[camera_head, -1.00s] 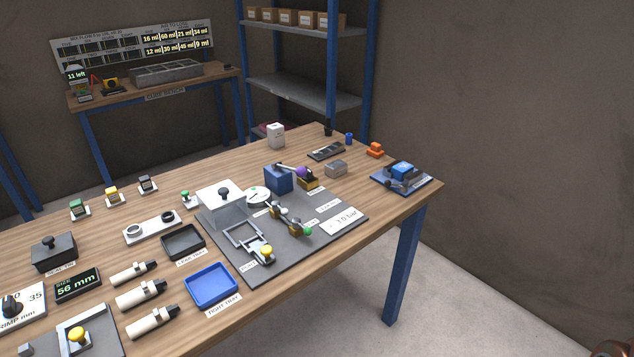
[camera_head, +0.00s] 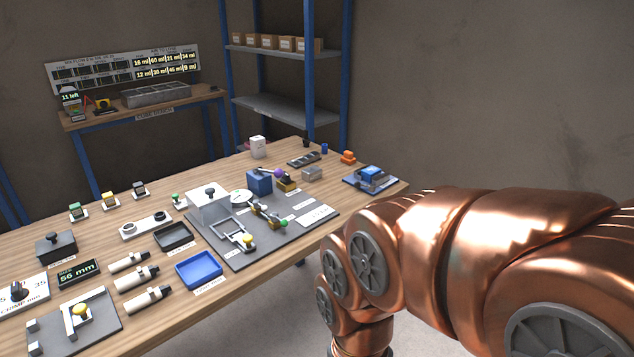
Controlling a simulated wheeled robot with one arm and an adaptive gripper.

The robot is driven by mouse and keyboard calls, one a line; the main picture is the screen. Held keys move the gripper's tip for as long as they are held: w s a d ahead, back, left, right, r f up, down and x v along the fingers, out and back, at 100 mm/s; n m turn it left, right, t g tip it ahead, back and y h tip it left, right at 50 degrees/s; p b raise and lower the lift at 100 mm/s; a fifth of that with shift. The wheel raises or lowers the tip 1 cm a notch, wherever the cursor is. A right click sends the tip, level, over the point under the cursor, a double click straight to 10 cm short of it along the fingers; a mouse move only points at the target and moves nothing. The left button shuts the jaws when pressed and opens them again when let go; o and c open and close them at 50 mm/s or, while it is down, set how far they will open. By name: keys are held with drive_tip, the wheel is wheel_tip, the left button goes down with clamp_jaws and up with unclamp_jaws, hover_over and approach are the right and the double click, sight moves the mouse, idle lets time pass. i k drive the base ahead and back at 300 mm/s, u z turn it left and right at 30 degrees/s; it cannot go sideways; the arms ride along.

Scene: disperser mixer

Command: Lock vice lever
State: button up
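No label I can read marks the vice. A blue block (camera_head: 259,181) stands toward the back of the grey plate, with a purple ball knob (camera_head: 279,174) on a lever beside it. A lever with a green knob (camera_head: 284,223) lies in front of it, near the plate's right side. A yellow knob (camera_head: 248,239) sits on a metal frame at the plate's front. A separate blue device (camera_head: 371,174) sits on its own base at the table's right corner. I cannot tell which of these is the vice. My gripper is out of view; only my copper arm shows at right.
A blue tray (camera_head: 200,271) and a dark tray (camera_head: 172,236) lie left of the grey plate (camera_head: 236,262). Several white cylinders, gauges and small blocks crowd the table's left side. A blue-framed shelf (camera_head: 280,110) stands behind. The floor right of the table is partly covered by my arm.

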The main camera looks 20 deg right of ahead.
sight(371, 188)
drive_tip(key=i, duration=0.95)
